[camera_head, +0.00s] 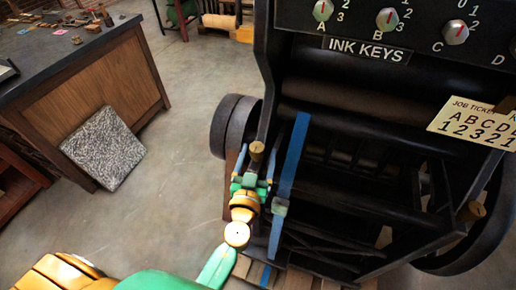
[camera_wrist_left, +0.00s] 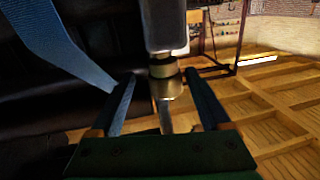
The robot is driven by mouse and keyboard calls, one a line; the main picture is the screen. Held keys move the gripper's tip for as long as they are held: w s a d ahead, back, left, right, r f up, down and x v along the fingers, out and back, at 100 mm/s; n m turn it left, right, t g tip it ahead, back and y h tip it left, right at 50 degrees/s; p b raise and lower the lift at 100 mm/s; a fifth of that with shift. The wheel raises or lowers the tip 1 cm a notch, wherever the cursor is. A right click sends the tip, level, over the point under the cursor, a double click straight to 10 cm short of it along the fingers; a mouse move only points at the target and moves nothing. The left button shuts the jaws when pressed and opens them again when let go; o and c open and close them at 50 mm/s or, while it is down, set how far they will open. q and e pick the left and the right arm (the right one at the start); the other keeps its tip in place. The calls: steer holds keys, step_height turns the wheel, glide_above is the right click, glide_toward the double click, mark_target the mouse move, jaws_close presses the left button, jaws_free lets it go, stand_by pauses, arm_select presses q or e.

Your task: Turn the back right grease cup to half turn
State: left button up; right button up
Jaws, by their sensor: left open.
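A brass grease cup (camera_head: 257,148) with a round slotted top sits on the left side of the dark press (camera_head: 268,60). I cannot tell from its place alone whether it is the back right one. My left gripper (camera_head: 254,169) is at this cup, with its blue fingers spread. In the left wrist view, a brass fitting (camera_wrist_left: 164,84) below a grey metal body (camera_wrist_left: 165,27) shows between the two open fingers, with gaps on both sides. Another brass cup (camera_head: 474,210) is on the right side of the press. My right gripper is not in view.
A blue strap (camera_head: 291,160) runs down just right of my left gripper. Ink key knobs (camera_head: 387,18) and a job ticket (camera_head: 474,122) are on the press. A wooden bench (camera_head: 110,85) and a speckled slab (camera_head: 103,148) stand left; floor between is clear.

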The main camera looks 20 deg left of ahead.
arm_select(q)
steer(key=shift+w+a+r, duration=0.1)
steer(key=shift+w, duration=0.4)
steer(key=shift+s+a+r, duration=0.15)
steer(key=shift+s, duration=0.3)
steer(key=shift+s+a+r, duration=0.1)
steer(key=shift+s+r, duration=0.05)
steer(key=shift+s, duration=0.25)
steer(key=c, duration=0.3)
steer(key=shift+w+d+f, duration=0.1)
steer(key=shift+w, duration=0.05)
jaws_close()
steer(key=h, duration=0.1)
steer(key=m+h, duration=0.1)
steer(key=shift+a+f+m+h, duration=0.1)
steer(key=shift+a+m+h, duration=0.1)
steer(key=shift+m+h, duration=0.1)
steer(key=m+h, duration=0.3)
steer(key=h, duration=0.1)
steer(key=shift+a+h, duration=0.15)
steer(key=shift+h, duration=0.15)
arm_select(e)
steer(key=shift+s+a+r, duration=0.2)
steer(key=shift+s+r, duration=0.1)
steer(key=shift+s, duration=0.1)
arm_select(q)
steer(key=shift+o, duration=0.4)
jaws_free()
steer(key=shift+o, duration=1.1)
steer(key=shift+w, duration=0.15)
